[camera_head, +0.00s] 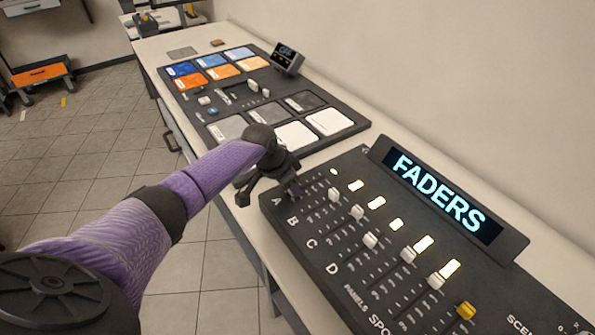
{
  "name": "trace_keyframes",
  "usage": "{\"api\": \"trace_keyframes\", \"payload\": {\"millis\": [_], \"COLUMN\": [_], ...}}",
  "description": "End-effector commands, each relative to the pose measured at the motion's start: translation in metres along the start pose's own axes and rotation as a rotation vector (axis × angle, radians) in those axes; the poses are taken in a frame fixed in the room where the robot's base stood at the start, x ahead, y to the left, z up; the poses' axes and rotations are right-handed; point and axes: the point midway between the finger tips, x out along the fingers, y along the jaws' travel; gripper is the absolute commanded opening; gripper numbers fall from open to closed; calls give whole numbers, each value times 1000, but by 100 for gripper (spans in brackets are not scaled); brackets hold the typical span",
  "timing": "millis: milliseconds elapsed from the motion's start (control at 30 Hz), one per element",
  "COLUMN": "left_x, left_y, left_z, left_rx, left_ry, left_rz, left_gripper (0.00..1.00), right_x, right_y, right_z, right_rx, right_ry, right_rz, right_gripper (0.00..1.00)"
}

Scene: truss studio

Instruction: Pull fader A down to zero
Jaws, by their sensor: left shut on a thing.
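The fader console (400,262) is dark, with a lit sign (436,196) reading FADERS along its back. Row A is at its far left end, by the letter A (277,201). My left gripper (292,190) points down at the near end of that row and is shut on fader A's cap, which its fingers mostly hide. A small yellow light (334,171) glows at the back of row A. The white caps of fader B (335,195), fader C (357,212) and fader D (370,240) stand apart from the gripper. My right gripper is not in view.
More caps stand to the right, including a yellow one (466,310). A pad console (262,100) with coloured and white pads lies beyond my left gripper, with a small display (287,58). A wall runs behind the bench. Tiled floor (205,275) is open at left.

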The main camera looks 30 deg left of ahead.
Motion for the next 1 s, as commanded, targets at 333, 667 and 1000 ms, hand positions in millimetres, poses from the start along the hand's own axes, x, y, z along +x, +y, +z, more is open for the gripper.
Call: {"api": "trace_keyframes", "payload": {"millis": [333, 667, 1000], "left_x": [-2, -3, -25], "left_y": [0, 0, -1], "left_z": [8, 7, 5], "left_rx": [0, 0, 0], "left_ry": [-2, 0, 3], "left_rz": [0, 0, -2], "left_gripper": [0, 71, 71], "right_x": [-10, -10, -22], "right_y": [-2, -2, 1], "right_z": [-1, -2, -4], "right_rx": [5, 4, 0], "right_ry": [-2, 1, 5], "right_rz": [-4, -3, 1], "right_gripper": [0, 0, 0]}}
